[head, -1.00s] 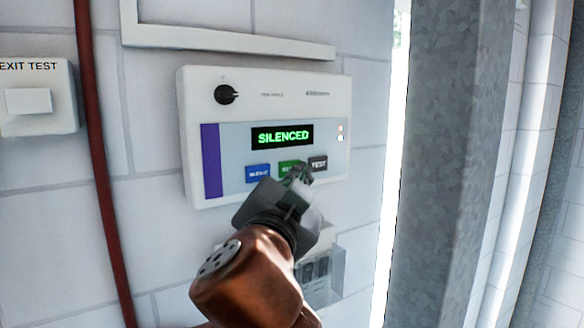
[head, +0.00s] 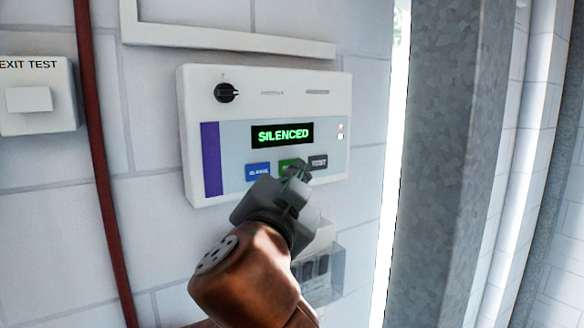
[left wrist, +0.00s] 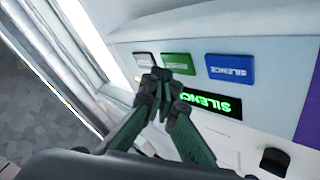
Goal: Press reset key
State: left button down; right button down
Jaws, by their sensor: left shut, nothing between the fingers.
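The green key's label is covered by my gripper. The display (head: 282,134) above reads SILENCED in green. My left gripper (head: 300,170) is shut and empty, its tips in front of the green key's right part. In the left wrist view the fingertips (left wrist: 158,76) overlap the lower left of the green key (left wrist: 178,62); I cannot tell whether they touch it. My right gripper is not in view.
A black rotary knob (head: 226,93) is at the panel's upper left. An exit test box (head: 38,97) and a red pipe (head: 95,150) are to the left. A clear-sided box (head: 322,275) sits below the panel. A grey metal post (head: 440,170) stands at the right.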

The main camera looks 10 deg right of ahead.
pick_arm(q)
jog(key=shift+w, duration=0.1)
dwell(0.5)
jog(key=shift+w+a, duration=0.2)
jog(key=shift+w, duration=0.1)
